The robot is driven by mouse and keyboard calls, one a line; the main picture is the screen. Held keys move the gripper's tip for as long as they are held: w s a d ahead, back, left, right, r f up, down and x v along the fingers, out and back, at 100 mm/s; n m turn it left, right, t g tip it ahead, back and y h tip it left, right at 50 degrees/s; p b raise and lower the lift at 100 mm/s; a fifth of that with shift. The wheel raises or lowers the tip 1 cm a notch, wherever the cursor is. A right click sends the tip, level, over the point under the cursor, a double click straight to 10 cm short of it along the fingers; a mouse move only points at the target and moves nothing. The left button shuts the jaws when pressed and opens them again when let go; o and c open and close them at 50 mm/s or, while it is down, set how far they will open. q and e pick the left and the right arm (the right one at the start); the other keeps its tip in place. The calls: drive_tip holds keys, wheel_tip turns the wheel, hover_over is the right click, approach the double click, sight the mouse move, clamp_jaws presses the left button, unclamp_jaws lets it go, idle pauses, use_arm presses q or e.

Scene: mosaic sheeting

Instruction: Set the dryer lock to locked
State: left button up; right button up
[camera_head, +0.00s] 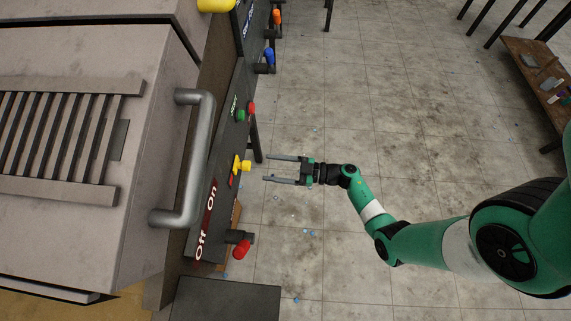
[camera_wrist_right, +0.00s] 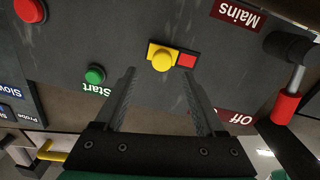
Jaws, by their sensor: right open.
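A yellow knob (camera_head: 244,165) stands out from the dark control panel (camera_head: 222,160). In the right wrist view the yellow knob (camera_wrist_right: 162,61) sits on a small yellow plate, with a red square (camera_wrist_right: 187,60) beside it on the right. No lock label is readable there. My right gripper (camera_head: 265,168) is open and empty, its fingers pointing at the panel. The fingertips stop short of the yellow knob, which lies roughly between their lines. My left gripper is not in view.
A green Start button (camera_wrist_right: 95,75) and a red button (camera_wrist_right: 30,10) are near the knob. A red-tipped lever (camera_head: 241,249) is by the On/Off label. A blue-tipped control (camera_head: 269,56) is farther along. A large grey handle (camera_head: 190,165) juts from the machine.

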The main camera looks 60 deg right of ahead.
drive_tip(key=p+v, duration=0.1)
drive_tip(key=v, duration=0.4)
drive_tip(key=shift+d, duration=0.1)
idle(0.3)
